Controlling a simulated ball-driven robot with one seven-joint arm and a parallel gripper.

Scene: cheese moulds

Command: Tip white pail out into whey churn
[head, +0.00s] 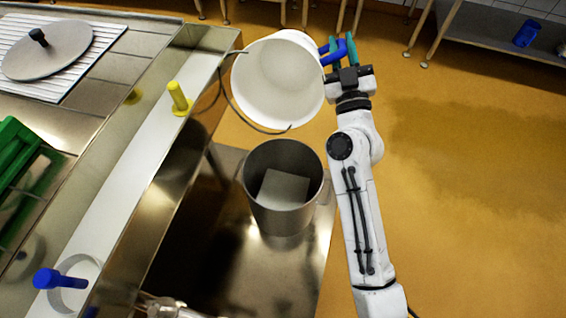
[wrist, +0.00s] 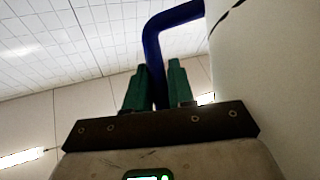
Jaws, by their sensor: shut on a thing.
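The white pail (head: 278,85) is tilted over on its side in the air, its open mouth facing toward the head camera and down. Its inside looks white, with no clear contents showing. A thin wire bail hangs round its rim. The whey churn (head: 284,215), a tall steel vessel, stands upright below and nearer than the pail; a pale square patch shows inside it. My gripper (head: 340,52) is right of the pail, shut on the pail's blue side handle. In the wrist view, green fingers (wrist: 156,88) clasp the blue handle (wrist: 168,24) beside the white wall.
A steel counter with a white trough edge (head: 130,170) runs along the left. It bears a yellow peg (head: 178,97), a blue-handled mould (head: 62,279) and a round lid (head: 48,50). Open ochre floor (head: 460,190) lies right. A rack (head: 500,35) stands at back right.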

